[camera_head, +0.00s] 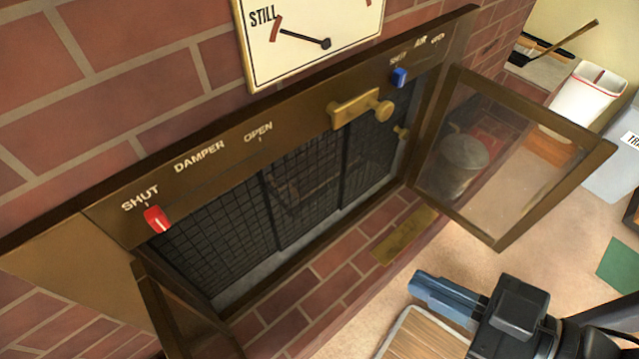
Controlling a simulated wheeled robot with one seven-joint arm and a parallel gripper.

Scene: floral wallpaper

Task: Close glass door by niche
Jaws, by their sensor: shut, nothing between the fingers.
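A brown-framed glass door (515,165) stands open at the right side of the brick niche (300,185), swung out into the room. A second brown-framed door (165,305) stands swung out at the niche's left side, cut off by the bottom edge. Dark mesh screens show inside the niche. My gripper (435,295) is at the lower right, with blue fingers shut and empty. It is below and in front of the right door in the picture and appears apart from it.
A brass knob (380,108) sits on the upper frame, between a red slider (157,219) and a blue slider (400,77). A wooden board (425,337) lies below my gripper. A white bin (585,100) and grey bin (615,145) stand behind the right door.

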